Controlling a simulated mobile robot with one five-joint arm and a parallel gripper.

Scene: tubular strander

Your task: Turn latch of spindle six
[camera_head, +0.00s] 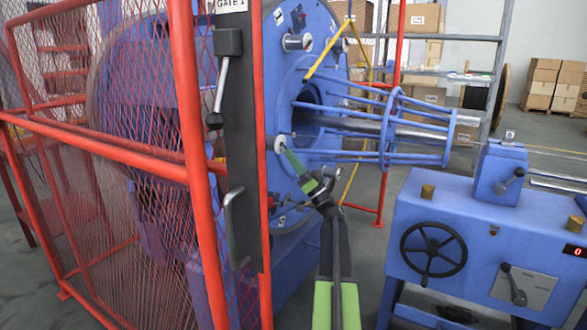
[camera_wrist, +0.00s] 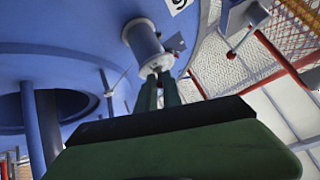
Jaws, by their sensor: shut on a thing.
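The big blue disc (camera_head: 330,65) of the strander stands behind the open side of the red cage. A pale round spindle end (camera_head: 279,142) sticks out of the disc, left of its central opening. In the wrist view this spindle (camera_wrist: 143,42) is a grey cylinder next to a white number label (camera_wrist: 177,5) that looks like a 6 or a 9. My gripper (camera_head: 288,152) reaches it from the lower right. In the wrist view the green fingers (camera_wrist: 159,84) are close together on the latch at the spindle's end. The fingers hide most of the latch.
The red mesh cage (camera_head: 110,150) and its gate post stand close left of my arm. Blue guide rods (camera_head: 385,128) stick out right of my gripper. A blue bench with a black handwheel (camera_head: 433,250) stands at the right.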

